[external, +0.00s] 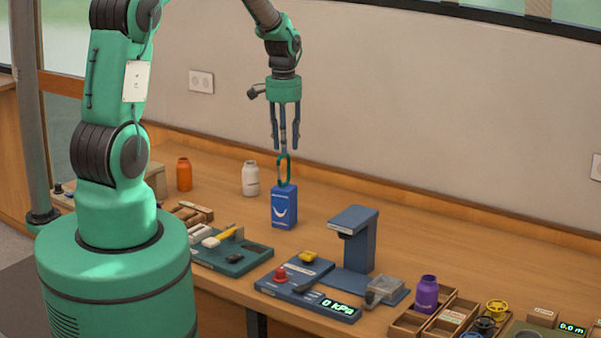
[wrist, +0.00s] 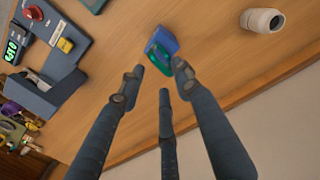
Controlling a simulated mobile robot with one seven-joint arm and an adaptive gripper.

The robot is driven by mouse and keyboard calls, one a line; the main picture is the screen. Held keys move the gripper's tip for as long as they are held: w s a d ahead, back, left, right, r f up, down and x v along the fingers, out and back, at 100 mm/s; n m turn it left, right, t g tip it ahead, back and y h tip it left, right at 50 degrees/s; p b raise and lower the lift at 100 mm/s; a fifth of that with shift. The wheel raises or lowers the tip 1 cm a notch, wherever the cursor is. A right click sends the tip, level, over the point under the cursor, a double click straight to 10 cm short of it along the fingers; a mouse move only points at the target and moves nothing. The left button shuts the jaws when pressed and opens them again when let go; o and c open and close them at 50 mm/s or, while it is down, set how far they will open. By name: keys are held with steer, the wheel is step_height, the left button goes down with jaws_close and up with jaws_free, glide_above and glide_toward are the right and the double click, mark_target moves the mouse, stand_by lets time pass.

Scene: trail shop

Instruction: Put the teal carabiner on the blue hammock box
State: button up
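The teal carabiner (external: 279,172) stands upright in the external view, its lower end meeting the top of the blue hammock box (external: 284,209). The box stands upright on the wooden counter and has a white curved mark. In the wrist view the carabiner (wrist: 159,62) shows over the blue box (wrist: 165,39), just beyond my fingertips. My gripper (external: 284,148) points straight down above the carabiner. In the wrist view its three fingers (wrist: 160,76) are spread apart, with nothing visibly pinched between them. The exact contact under the carabiner is too small to tell.
A white bottle (external: 250,179) and an orange bottle (external: 184,174) stand behind to the left. A green tray (external: 232,268) of tools, a gauge board (external: 330,303) and a dark blue stand (external: 358,250) are in front. The counter right of the box is clear.

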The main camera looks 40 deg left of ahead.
step_height(320, 180, up, 8)
stand_by(0.4)
steer(key=shift+a+r, duration=0.1)
stand_by(0.5)
steer(key=s+d+r+t, duration=0.1)
steer(key=s+d+r, duration=0.2)
steer(key=s+r, duration=0.7)
steer(key=s+d+r+t, duration=0.2)
steer(key=s+r, duration=0.5)
steer(key=r, duration=0.4)
steer(key=s+d+r+t, duration=0.1)
steer(key=s+r, duration=0.1)
steer(key=s, duration=0.9)
steer(key=s+d+r+t, duration=0.1)
steer(key=s+d+r, duration=0.1)
steer(key=s, duration=0.9)
steer(key=shift+s+d+r+t, duration=0.2)
steer(key=shift+t, duration=0.1)
steer(key=shift+f+b, duration=0.15)
steer(key=shift+b, duration=0.15)
